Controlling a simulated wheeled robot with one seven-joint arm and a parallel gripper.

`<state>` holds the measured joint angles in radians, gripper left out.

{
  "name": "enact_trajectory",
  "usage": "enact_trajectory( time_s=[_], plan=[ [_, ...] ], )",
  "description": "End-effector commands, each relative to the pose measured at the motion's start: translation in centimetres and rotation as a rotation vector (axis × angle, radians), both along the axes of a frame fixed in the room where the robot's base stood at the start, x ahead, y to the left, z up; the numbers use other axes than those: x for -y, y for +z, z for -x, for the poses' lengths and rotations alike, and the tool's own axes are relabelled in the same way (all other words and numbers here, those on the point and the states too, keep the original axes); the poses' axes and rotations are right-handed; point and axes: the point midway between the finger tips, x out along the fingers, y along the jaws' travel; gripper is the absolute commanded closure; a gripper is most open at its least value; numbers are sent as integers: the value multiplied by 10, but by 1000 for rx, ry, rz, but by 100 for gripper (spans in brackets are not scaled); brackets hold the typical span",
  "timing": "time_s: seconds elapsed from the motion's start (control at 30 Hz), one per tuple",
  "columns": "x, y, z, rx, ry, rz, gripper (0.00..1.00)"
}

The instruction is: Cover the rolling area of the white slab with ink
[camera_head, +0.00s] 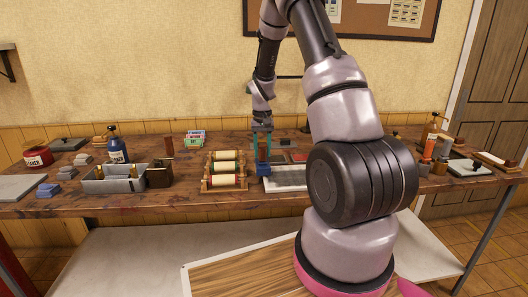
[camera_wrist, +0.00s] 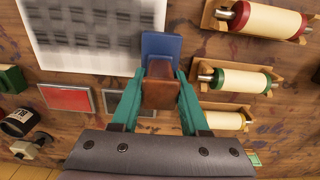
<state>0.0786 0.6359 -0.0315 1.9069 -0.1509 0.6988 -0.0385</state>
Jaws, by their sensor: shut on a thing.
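The white slab (camera_wrist: 60,62) fills the upper left of the wrist view. Its bare border shows around a grid of grey patches of uneven darkness, with paler lines between them. In the head view the slab (camera_head: 285,185) lies on the table, partly hidden by my arm. My gripper (camera_wrist: 160,98) is shut on the brown handle of a blue-headed tool (camera_wrist: 161,45). The blue head is at the slab's right edge; I cannot tell whether it touches the surface. In the head view my gripper (camera_head: 262,140) points down, with the tool's blue head (camera_head: 263,169) below it.
Rollers with red (camera_wrist: 265,20), green (camera_wrist: 237,79) and yellow ends rest in wooden cradles to the tool's right. A red pad (camera_wrist: 66,98) and a grey-framed pad (camera_wrist: 116,101) lie beside the slab. A grey tray (camera_head: 113,184) and ink bottles stand farther left in the head view.

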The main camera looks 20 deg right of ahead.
Motion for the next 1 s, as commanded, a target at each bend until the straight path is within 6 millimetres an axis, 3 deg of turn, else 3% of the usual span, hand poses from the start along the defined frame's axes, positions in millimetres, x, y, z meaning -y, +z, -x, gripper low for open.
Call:
enact_trajectory(
  time_s=[0.07, 0.6, 1.0],
  plan=[
    [1, 23, -1, 8, -3, 2, 100],
    [-6, 68, 3, 6, -4, 2, 100],
    [-7, 79, 5, 4, -6, 1, 100]
  ],
)
